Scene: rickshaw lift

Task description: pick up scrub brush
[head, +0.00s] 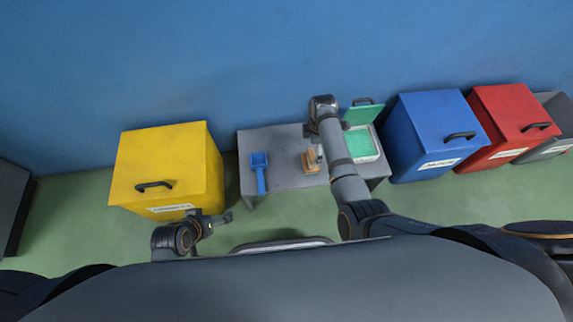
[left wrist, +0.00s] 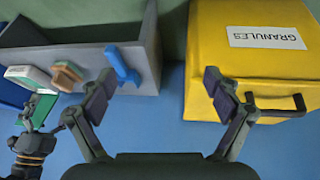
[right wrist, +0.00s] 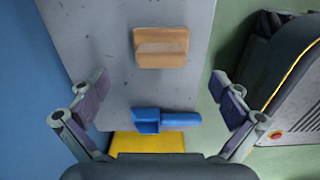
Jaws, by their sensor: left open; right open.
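The scrub brush (head: 309,161) is a tan wooden block with a raised grip, lying on the grey table (head: 283,143). In the right wrist view the brush (right wrist: 161,48) lies ahead of the open, empty right gripper (right wrist: 158,83), roughly centred between its fingers but beyond the tips. In the head view my right arm stands just right of the brush and mostly hides its gripper. My left gripper (head: 222,219) is open and empty near the yellow bin, well away from the brush. The brush also shows in the left wrist view (left wrist: 68,75).
A blue scoop (head: 260,172) lies on the table left of the brush. A box with a green lid (head: 362,143) stands at the table's right end. A yellow bin (head: 165,165) is on the left; blue (head: 435,133) and red (head: 510,123) bins are on the right.

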